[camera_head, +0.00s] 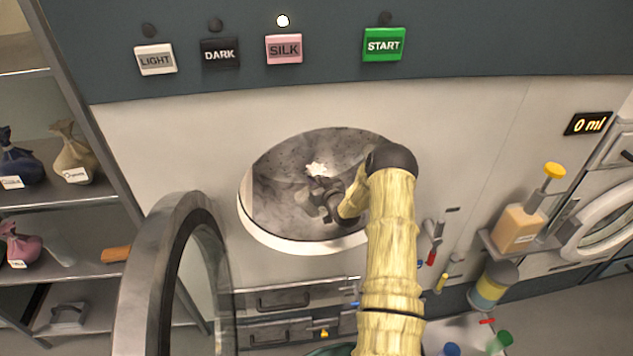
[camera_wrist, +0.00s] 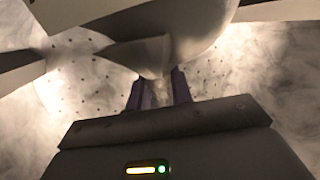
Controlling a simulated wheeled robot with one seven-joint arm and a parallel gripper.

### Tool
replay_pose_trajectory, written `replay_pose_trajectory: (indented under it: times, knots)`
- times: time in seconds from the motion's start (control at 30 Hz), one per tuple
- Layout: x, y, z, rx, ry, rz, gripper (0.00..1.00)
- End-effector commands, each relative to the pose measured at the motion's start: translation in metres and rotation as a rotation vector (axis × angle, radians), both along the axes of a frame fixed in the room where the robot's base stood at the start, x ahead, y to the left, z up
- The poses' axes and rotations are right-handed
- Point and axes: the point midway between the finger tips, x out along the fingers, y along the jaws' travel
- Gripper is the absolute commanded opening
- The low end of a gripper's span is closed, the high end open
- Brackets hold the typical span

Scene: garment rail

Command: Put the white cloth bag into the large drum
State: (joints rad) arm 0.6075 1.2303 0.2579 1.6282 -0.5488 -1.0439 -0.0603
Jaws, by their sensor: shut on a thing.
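The large drum (camera_head: 280,208) is a round, grey, perforated opening in the machine front. My arm reaches in through the opening, and my gripper (camera_head: 320,184) is inside the drum. A small part of the white cloth bag (camera_head: 317,169) shows at the gripper's tips, inside the drum. In the wrist view, the bag (camera_wrist: 195,35) looks pale grey-white and hangs over the fingers of my gripper (camera_wrist: 158,92). The fingers are shut on its gathered part. The perforated drum wall (camera_wrist: 85,85) is behind it. I cannot tell whether the bag touches the wall.
The round door (camera_head: 150,285) stands open at the lower left. The SILK button (camera_head: 284,49) has a lit lamp (camera_head: 282,20) above it. Shelves at left hold a tan bag (camera_head: 75,155) and others. A pump bottle (camera_head: 520,225) stands on a bracket at right.

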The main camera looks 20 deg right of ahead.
Motion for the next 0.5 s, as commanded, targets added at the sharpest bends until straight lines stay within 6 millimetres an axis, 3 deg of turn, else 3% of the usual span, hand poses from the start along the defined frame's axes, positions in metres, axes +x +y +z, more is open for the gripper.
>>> replay_pose_trajectory:
  times: [0.5]
  knots:
    - [0.001,0.000,-0.046,-0.001,-0.003,0.000,0.00]
